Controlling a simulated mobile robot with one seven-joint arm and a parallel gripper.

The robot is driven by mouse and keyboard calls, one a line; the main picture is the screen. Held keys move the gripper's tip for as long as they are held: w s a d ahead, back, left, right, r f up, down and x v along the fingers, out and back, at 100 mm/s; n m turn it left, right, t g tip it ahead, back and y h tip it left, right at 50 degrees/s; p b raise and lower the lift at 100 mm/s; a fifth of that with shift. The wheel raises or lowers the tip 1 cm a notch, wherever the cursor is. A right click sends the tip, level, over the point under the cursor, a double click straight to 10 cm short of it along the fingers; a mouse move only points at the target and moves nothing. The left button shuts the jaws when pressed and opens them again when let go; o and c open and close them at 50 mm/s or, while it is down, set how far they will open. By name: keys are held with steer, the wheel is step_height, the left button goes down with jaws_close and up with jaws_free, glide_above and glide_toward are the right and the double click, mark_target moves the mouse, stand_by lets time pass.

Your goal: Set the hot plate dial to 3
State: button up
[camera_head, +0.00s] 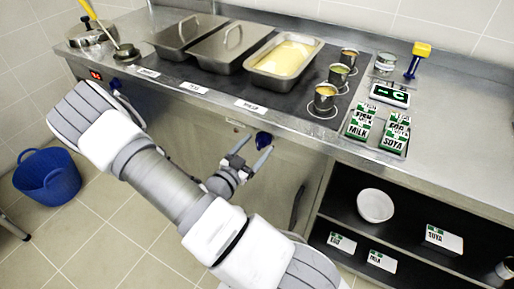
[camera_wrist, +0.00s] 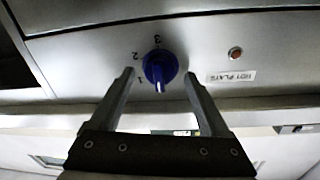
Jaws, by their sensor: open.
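The hot plate dial is a blue knob (camera_wrist: 160,66) on the steel front panel, with the numbers 1, 2 and 3 around it. The 3 is at the top of the knob in the wrist view, the 2 and 1 at its left. The knob's ridge runs roughly up and down there; which number it is set to I cannot tell. The dial also shows in the head view (camera_head: 263,138). My gripper (camera_wrist: 159,77) is open, one finger to each side of the dial, with visible gaps. In the head view, my gripper (camera_head: 255,148) is in front of the panel.
A red light (camera_wrist: 235,53) and a HOT PLATE label (camera_wrist: 232,77) sit right of the dial. Above is the counter with a yellow-filled pan (camera_head: 285,56) and several cans. A lower shelf holds a white bowl (camera_head: 375,205). A blue basket (camera_head: 47,175) stands on the floor.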

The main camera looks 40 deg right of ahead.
steer(key=shift+w+d, duration=0.1)
steer(key=shift+d, duration=0.2)
jaws_close()
